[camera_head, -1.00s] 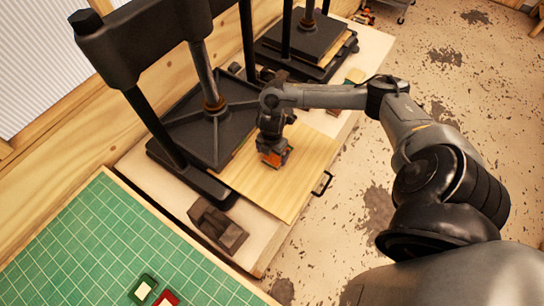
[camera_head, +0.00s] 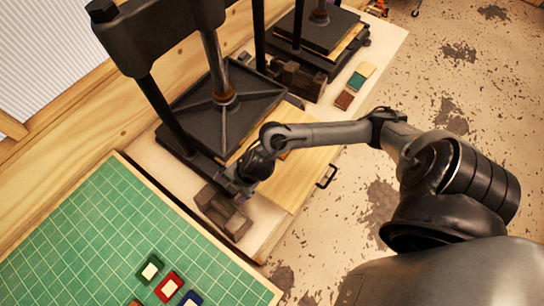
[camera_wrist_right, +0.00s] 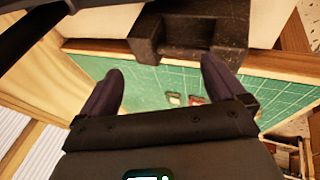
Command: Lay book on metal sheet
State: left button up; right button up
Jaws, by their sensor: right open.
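A small orange-brown piece (camera_head: 284,154), possibly a book, shows on the pale wooden board (camera_head: 298,180) of the near press, mostly hidden behind my right arm. I cannot make out a separate metal sheet on that board. Small books lie on the green mat: a green one (camera_head: 150,269), a red one (camera_head: 169,287) and a blue one (camera_head: 190,299). My right gripper (camera_head: 233,183) is over the board's left edge near a dark metal block (camera_head: 224,213). In the right wrist view its fingers (camera_wrist_right: 162,82) are apart and empty. My left gripper is out of view.
The near black press (camera_head: 215,105) stands over the board's back part. A second press (camera_head: 320,35) stands behind it. Several small coloured pieces (camera_head: 356,81) lie at the bench's right. The green mat (camera_head: 85,235) is mostly clear. A black handle (camera_head: 327,177) juts from the board's front.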

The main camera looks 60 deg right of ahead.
jog(key=s+a+r+m+t, duration=0.2)
jog(key=a+r+m, duration=0.2)
jog(key=a+m, duration=0.15)
jog(key=s+d+m+g+h, duration=0.2)
jog(key=s+d+m, duration=0.4)
jog(key=s+m, duration=0.3)
jog(key=s+g, duration=0.1)
jog(key=s, duration=0.2)
jog(key=shift+s+d+r+g+h, duration=0.2)
jog(key=shift+d+g+h, duration=0.1)
jog(key=shift+d+h, duration=0.1)
jog(key=shift+m, duration=0.25)
